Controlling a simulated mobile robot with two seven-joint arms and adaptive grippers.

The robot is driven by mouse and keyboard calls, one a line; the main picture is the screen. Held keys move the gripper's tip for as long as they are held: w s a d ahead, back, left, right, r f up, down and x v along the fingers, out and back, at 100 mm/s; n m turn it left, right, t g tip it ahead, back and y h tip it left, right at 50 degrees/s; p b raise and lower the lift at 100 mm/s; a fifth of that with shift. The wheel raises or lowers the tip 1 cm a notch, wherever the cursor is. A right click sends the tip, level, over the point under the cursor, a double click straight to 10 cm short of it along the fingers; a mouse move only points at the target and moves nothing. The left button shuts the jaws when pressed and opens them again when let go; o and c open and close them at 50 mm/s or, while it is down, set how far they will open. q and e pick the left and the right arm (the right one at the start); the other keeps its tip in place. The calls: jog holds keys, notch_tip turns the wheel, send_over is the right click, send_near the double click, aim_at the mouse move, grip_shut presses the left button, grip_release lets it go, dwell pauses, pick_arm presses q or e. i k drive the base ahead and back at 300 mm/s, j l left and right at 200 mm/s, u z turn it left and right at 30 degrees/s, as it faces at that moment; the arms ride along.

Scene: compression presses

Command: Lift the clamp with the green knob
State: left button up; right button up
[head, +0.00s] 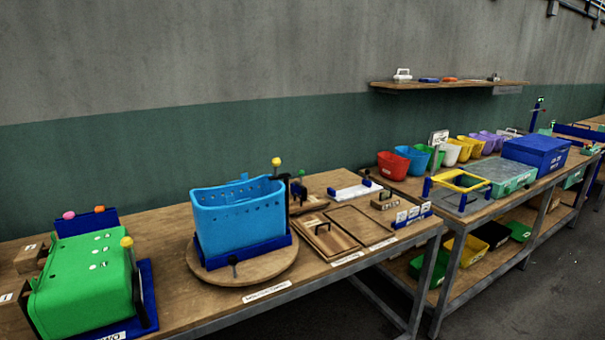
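A small green knob (301,173) shows on the near table, just right of the blue bin. It tops a dark clamp (299,189) that stands by a small wooden fixture (312,203). The bin and a black post partly hide the clamp, so I cannot tell its exact position. A yellow-knobbed clamp (276,162) rises behind the bin, and another yellow knob (127,242) is by the green box. Neither of my grippers is in view.
The blue bin (235,215) stands on a round wooden turntable (215,276). A green box (80,285) sits at the left. Wooden trays (362,226) lie right of the turntable. A second table at right holds coloured bins (391,165) and a blue case (536,152).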

aim_at(301, 173)
jog(key=i+l+u, duration=0.1)
jog(key=i+l, duration=0.3)
jog(key=i+l+u, duration=0.1)
jog(key=i+l, duration=0.3)
jog(key=i+l+u, duration=0.1)
jog(key=i+l, duration=0.25)
jog(key=l, duration=0.3)
